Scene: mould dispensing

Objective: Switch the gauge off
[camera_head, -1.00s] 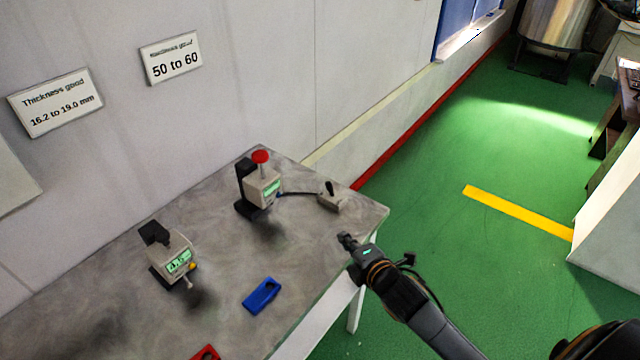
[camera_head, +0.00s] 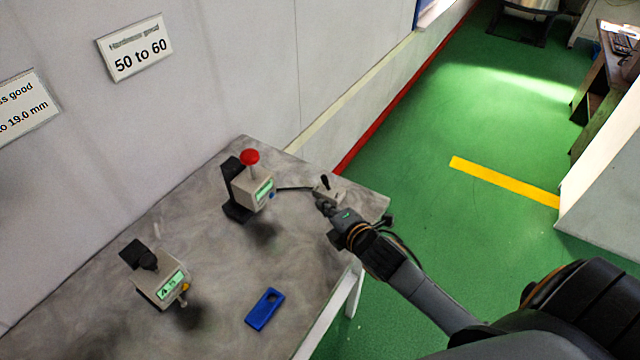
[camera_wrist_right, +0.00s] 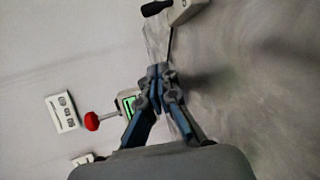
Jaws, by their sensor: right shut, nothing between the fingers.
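A gauge with a red knob (camera_head: 250,157) and a lit green display (camera_head: 264,191) stands at the back of the grey table. A cable runs from it to a small pale switch box (camera_head: 335,187) with a black lever (camera_head: 325,181). The box (camera_wrist_right: 188,11) and its lever (camera_wrist_right: 153,8) also show at the top of the right wrist view. My right gripper (camera_head: 321,203) is shut and empty, close in front of the box; contact cannot be told. Its closed fingertips (camera_wrist_right: 159,71) point toward the box in the wrist view. My left gripper is not seen.
A second gauge (camera_head: 158,285) with a lit green display stands nearer on the left. A blue piece with a hole (camera_head: 264,309) lies on the table (camera_head: 225,330). Two signs hang on the wall, one reading 50 to 60 (camera_head: 135,47). Green floor lies to the right.

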